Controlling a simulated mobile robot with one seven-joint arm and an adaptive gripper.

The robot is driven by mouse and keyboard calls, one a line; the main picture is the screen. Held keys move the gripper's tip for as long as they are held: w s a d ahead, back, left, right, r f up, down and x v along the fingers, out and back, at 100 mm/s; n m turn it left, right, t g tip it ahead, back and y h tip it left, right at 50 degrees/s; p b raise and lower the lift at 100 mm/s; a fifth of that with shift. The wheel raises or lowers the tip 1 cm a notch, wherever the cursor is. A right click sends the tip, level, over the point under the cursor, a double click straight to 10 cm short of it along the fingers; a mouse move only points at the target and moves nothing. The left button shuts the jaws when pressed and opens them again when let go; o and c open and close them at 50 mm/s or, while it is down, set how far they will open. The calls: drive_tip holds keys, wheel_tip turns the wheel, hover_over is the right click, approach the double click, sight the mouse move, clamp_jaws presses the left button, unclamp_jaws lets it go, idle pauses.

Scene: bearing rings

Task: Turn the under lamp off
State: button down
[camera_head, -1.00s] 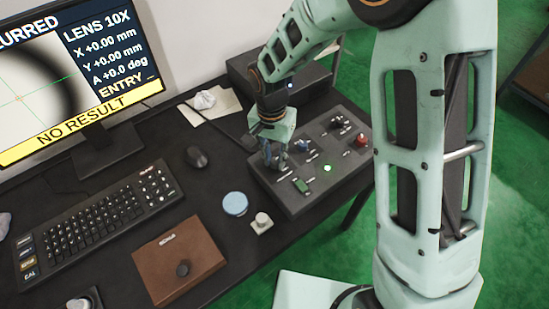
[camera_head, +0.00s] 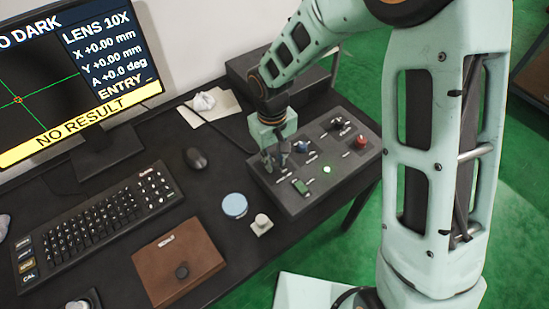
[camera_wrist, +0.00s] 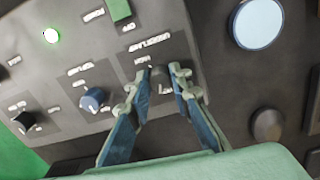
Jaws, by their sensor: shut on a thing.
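The grey control box (camera_head: 298,205) stands on the desk at the right. My gripper (camera_head: 276,164) reaches down to its left part. In the wrist view, my gripper (camera_wrist: 163,90) has its fingers closed around a small dark knob (camera_wrist: 158,74), partly hidden between the fingertips. The printed labels around it are too blurred to read surely. A blue knob (camera_wrist: 93,98), a dark knob (camera_wrist: 24,121) and a green switch (camera_wrist: 118,10) are apart from the fingers. A green light (camera_wrist: 51,36) glows on the panel. The monitor (camera_head: 62,75) shows a dark image reading "NO RESULT".
A red button (camera_head: 361,141) sits at the box's right end.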

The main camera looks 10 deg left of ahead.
sight(274, 164)
drive_tip(key=shift+n, duration=1.5)
drive_tip(key=shift+p, duration=0.3)
drive_tip(key=c, duration=1.7)
unclamp_jaws()
drive_tip(key=shift+c, duration=0.2)
wheel_tip(274, 164, up, 12)
drive_tip(key=shift+s, duration=0.2)
drive_tip(key=shift+a, duration=0.1)
